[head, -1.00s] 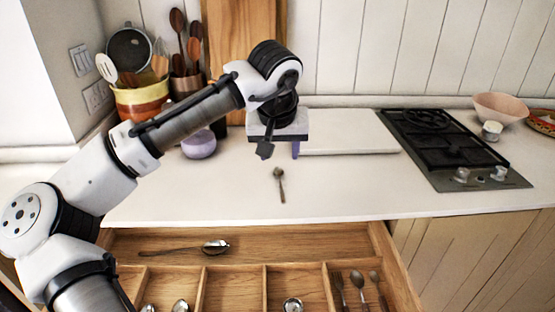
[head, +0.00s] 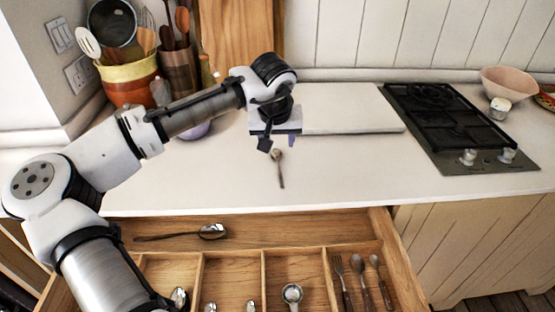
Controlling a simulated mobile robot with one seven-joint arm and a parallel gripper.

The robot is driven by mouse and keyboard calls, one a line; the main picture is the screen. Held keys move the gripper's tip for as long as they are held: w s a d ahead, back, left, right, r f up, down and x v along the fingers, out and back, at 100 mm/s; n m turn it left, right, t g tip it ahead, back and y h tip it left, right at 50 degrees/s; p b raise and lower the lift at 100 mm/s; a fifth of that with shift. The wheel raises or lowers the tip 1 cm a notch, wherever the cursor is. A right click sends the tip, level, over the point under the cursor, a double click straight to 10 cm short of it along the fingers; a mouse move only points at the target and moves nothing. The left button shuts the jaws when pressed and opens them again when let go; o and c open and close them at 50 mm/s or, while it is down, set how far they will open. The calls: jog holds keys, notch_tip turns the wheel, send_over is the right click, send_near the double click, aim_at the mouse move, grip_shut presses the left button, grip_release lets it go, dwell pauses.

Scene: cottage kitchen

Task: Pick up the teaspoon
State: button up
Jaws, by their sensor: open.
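A small spoon with a brown handle, which looks like the teaspoon (head: 281,171), lies on the white countertop near its front edge. Its bowl points to the back and its handle to the front. My gripper (head: 279,143) is open and empty, just above and behind the bowl in the picture, with one finger on each side of it. I cannot tell the exact height of the fingertips over the counter. The far end of the bowl is close to the fingers and may be partly hidden.
An open wooden drawer (head: 225,262) below the counter holds a large spoon (head: 212,231) and other cutlery in compartments. A white board (head: 350,108) lies behind my gripper. A black hob (head: 450,125) is at right, utensil pots (head: 130,84) at back left. Counter around the spoon is clear.

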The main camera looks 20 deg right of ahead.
aim_at(276, 155)
jog(key=p+x, duration=0.1)
jog(key=x, duration=0.4)
jog(key=shift+w+a, duration=0.1)
jog(key=shift+a, duration=0.05)
jog(key=c, duration=1)
